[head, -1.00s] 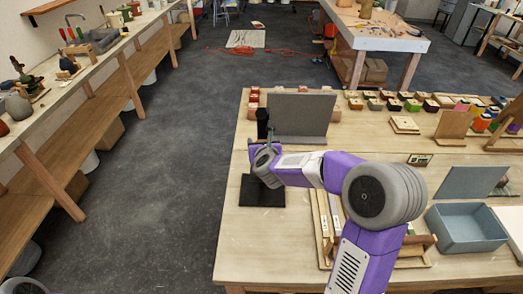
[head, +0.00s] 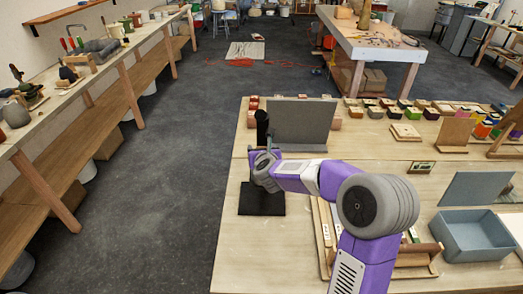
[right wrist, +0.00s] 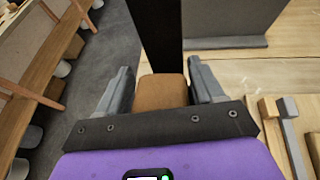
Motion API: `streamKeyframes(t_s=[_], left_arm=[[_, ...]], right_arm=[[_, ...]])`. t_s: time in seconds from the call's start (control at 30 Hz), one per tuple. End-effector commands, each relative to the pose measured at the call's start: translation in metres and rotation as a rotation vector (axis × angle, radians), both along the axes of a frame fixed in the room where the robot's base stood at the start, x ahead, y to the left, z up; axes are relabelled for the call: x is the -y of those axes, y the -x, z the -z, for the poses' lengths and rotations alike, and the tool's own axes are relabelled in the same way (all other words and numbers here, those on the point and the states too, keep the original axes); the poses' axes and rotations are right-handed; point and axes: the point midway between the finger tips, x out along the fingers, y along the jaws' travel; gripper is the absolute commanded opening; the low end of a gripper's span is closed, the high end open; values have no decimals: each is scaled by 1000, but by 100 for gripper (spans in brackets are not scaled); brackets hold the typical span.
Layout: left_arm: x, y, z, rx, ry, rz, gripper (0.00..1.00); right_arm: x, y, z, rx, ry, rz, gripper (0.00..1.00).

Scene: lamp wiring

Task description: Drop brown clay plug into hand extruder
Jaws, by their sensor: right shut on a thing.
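The brown clay plug (right wrist: 162,92) is held between the two fingers of my right gripper (right wrist: 163,85), which is shut on it. In the head view my right gripper (head: 266,158) is beside the hand extruder, and my wrist hides the plug. The hand extruder (head: 262,127) looks like a black upright column on a flat black base (head: 262,200). In the right wrist view the dark column (right wrist: 157,35) rises just beyond the plug; I cannot tell whether they touch. My left gripper is not in view.
A grey upright panel (head: 302,122) stands right of the extruder. A blue-grey tray (head: 475,238) and a wooden rack (head: 325,240) are at the right front. Small coloured blocks line the back. The table's front left is bare.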

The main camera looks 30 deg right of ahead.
Motion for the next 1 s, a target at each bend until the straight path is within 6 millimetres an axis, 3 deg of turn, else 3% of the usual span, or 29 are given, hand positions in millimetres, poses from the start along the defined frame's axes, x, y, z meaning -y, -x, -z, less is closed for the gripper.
streamKeyframes(t_s=[0.03, 0.2, 0.57, 1.0], left_arm=[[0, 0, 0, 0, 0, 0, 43], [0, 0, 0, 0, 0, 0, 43], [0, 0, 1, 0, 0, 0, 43], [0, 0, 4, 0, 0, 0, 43]], right_arm=[[0, 0, -1, 2, 1, 0, 70], [0, 0, -1, 2, 1, 0, 96], [-2, 4, -2, 0, 0, 0, 97], [-24, 56, -26, 3, 2, -1, 97]])
